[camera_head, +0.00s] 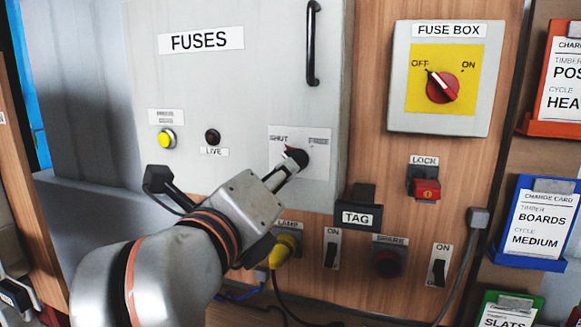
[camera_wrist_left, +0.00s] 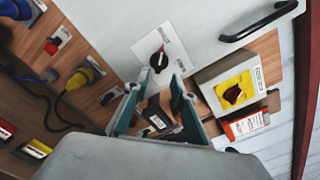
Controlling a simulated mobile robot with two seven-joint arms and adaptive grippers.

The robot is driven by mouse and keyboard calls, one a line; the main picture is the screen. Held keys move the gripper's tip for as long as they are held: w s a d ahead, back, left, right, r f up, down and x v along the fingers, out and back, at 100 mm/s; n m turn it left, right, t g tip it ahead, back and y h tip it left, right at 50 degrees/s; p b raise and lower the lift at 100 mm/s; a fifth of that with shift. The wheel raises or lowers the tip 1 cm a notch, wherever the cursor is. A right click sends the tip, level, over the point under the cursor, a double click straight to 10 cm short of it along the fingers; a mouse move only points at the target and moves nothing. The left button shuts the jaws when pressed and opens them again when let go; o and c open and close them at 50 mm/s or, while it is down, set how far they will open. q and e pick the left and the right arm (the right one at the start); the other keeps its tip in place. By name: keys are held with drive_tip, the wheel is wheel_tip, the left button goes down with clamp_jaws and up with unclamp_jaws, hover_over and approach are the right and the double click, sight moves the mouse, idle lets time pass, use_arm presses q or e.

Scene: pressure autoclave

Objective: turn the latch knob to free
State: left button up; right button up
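The latch knob (camera_head: 297,155) is a small dark knob on a pale plate (camera_head: 317,167) marked SHUT and FREE, on the grey FUSES door. In the left wrist view the knob (camera_wrist_left: 158,60) shows black with a pale mark that seems to lie towards the SHUT side. My left gripper (camera_head: 284,174) reaches up from the lower left, and its tips overlap the knob in the head view. In the left wrist view my gripper's two fingers (camera_wrist_left: 154,86) stand apart with nothing between them, and the knob appears beyond the tips. Contact cannot be told. My right gripper is not in view.
A black door handle (camera_head: 313,44) is above the knob. A fuse box (camera_head: 400,85) with a red dial is to the right. A TAG holder (camera_head: 361,214), a red lock (camera_head: 426,189) and a yellow plug (camera_head: 285,250) sit below or beside the door.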

use_arm(q)
drive_tip(key=x, duration=0.6)
drive_tip(key=shift+w+b, duration=0.3)
drive_tip(key=shift+w, duration=0.1)
clamp_jaws()
